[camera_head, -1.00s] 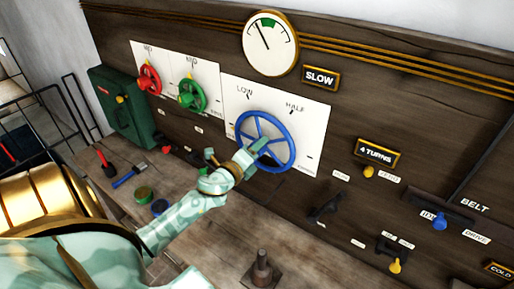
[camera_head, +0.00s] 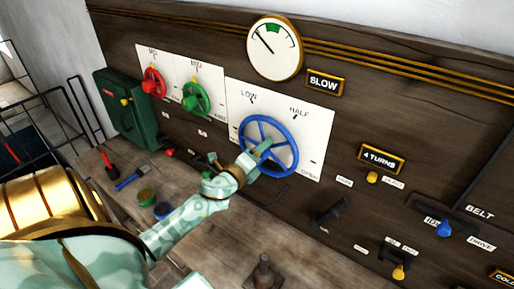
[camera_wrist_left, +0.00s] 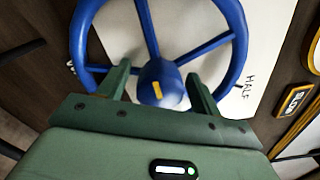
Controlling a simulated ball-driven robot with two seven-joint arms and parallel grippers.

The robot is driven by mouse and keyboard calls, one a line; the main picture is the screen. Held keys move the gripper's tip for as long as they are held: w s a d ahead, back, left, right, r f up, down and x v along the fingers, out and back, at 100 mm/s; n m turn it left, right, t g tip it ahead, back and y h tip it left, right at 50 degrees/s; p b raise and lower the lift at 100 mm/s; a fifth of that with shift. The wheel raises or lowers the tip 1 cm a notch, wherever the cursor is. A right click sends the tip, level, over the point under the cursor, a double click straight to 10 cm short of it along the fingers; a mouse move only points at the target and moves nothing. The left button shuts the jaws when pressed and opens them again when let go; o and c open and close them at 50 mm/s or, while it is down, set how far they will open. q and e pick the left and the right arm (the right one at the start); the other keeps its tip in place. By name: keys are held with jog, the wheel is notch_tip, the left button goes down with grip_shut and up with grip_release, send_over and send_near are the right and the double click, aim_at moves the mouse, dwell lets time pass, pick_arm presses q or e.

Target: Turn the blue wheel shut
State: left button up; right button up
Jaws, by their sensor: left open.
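The blue wheel (camera_head: 296,160) is mounted on a white plate (camera_head: 312,130) marked LOW and HALF on the dark wooden panel. My left gripper (camera_head: 262,150) is at the wheel's face, near its hub. In the left wrist view the two green fingers (camera_wrist_left: 157,76) are open, one on each side of the blue hub (camera_wrist_left: 156,72), which has a yellow mark. Whether the fingers touch the hub or spokes, I cannot tell. The fingers hide part of the wheel in the head view. My right gripper is not in view.
A red wheel (camera_head: 153,82) and a green wheel (camera_head: 195,99) sit to the left. A round gauge (camera_head: 283,62) and a SLOW sign (camera_head: 324,82) are above, a 4 TURNS sign (camera_head: 382,158) to the right.

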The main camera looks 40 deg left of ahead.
pick_arm(q)
jog(key=s+d+b, duration=0.1)
jog(key=s+b, duration=0.2)
jog(key=s, duration=1.3)
jog(key=shift+d+f, duration=0.15)
jog(key=shift+d, duration=0.2)
jog(key=shift+s, duration=0.1)
